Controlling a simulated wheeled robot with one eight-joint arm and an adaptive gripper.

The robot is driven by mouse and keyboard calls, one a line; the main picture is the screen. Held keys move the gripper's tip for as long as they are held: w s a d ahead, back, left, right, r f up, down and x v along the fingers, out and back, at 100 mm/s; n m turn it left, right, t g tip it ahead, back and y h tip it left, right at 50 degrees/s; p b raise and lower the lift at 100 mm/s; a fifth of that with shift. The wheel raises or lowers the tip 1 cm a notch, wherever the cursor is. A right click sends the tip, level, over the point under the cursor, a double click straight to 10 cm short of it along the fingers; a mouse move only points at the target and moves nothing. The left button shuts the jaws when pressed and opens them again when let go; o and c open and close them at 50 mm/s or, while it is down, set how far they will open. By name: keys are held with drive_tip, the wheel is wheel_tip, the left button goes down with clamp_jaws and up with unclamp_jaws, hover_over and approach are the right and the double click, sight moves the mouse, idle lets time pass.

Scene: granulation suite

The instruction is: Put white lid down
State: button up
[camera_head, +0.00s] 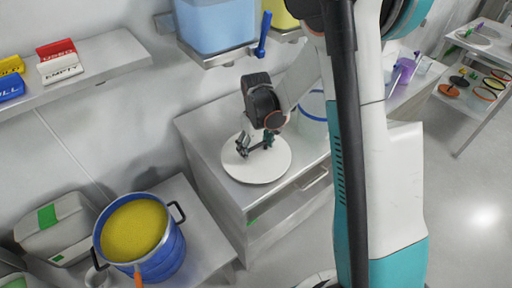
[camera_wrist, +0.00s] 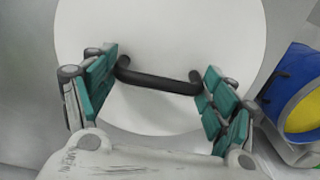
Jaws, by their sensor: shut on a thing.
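The white lid (camera_head: 271,171) is round and flat with a black bar handle. It lies level at the top of a grey cabinet (camera_head: 205,135), and I cannot tell whether it touches the surface. My gripper (camera_head: 256,145) is over the lid, shut on its handle. In the wrist view the white lid (camera_wrist: 160,25) fills the upper middle. The black handle (camera_wrist: 158,82) spans between the green finger pads of my gripper (camera_wrist: 160,75). The underside of the lid is hidden.
A blue pot (camera_head: 170,255) with yellow contents stands on a lower table at left. A shelf with tubs (camera_head: 215,25) and a blue-handled tool (camera_head: 263,35) hangs above the cabinet. Coloured signs (camera_head: 60,65) stand on the left shelf. Open floor (camera_head: 470,210) lies at right.

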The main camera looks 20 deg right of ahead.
drive_tip(key=shift+f, duration=0.15)
drive_tip(key=o, duration=1.2)
drive_tip(key=shift+c, duration=0.2)
wheel_tip(320, 180, up, 12)
drive_tip(key=p, duration=0.4)
drive_tip(key=shift+o, duration=0.2)
drive_tip(key=shift+r, duration=0.25)
wheel_tip(320, 180, up, 12)
